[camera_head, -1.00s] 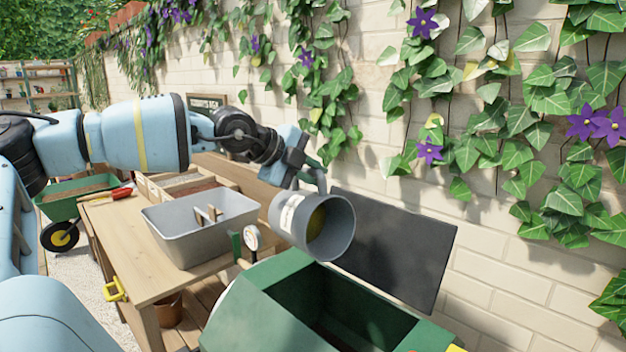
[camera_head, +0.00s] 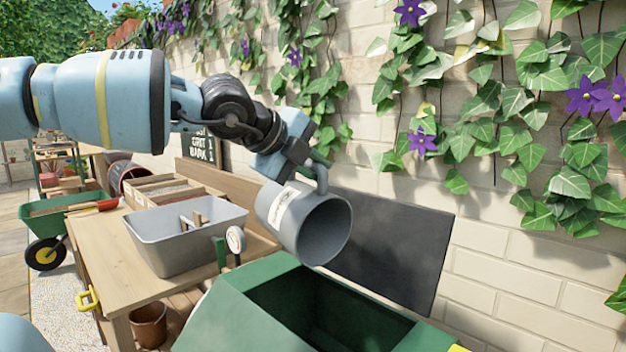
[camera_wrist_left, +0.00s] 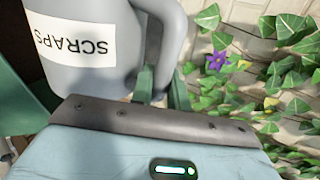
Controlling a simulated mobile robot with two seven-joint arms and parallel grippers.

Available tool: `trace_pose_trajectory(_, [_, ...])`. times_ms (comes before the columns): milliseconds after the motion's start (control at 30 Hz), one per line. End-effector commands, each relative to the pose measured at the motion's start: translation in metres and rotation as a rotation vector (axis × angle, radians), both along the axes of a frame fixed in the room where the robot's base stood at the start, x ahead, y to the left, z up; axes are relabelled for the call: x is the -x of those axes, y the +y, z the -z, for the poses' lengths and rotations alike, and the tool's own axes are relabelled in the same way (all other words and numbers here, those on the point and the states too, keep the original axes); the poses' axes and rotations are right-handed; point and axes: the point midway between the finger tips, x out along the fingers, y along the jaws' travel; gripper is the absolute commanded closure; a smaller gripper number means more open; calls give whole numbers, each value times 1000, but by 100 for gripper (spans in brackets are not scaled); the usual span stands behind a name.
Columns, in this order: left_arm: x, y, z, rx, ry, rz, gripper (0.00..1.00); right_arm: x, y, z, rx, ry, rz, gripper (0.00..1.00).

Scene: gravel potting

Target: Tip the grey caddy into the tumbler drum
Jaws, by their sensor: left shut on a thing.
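The grey caddy (camera_head: 283,222) hangs tilted above the green tumbler drum (camera_head: 236,322), its mouth facing right and down. Its visible inside is bare grey; the deepest part is hard to see. My left gripper (camera_head: 314,168) is shut on the caddy's handle, above its body. In the left wrist view the caddy (camera_wrist_left: 100,75) carries a white "SCRAPS" label, and its handle is by the fingers. The drum's opening faces up below the caddy; its inside is dark green and its bottom is mostly hidden. My right gripper is out of view.
A wooden bench (camera_head: 105,262) holds a grey tub (camera_head: 165,250) and a divided wooden box (camera_head: 150,190) left of the drum. A dark panel (camera_head: 385,245) and an ivy-covered brick wall (camera_head: 530,270) lie behind.

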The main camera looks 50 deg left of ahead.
Motion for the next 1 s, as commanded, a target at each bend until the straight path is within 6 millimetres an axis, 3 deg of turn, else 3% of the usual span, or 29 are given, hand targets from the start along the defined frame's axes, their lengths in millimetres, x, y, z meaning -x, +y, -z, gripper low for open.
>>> trace_pose_trajectory(400, [0, -23, 4, -112, -6, 1, 100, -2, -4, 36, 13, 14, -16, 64])
trace_pose_trajectory(1000, [1, -34, 2, -163, -8, 1, 100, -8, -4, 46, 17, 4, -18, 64])
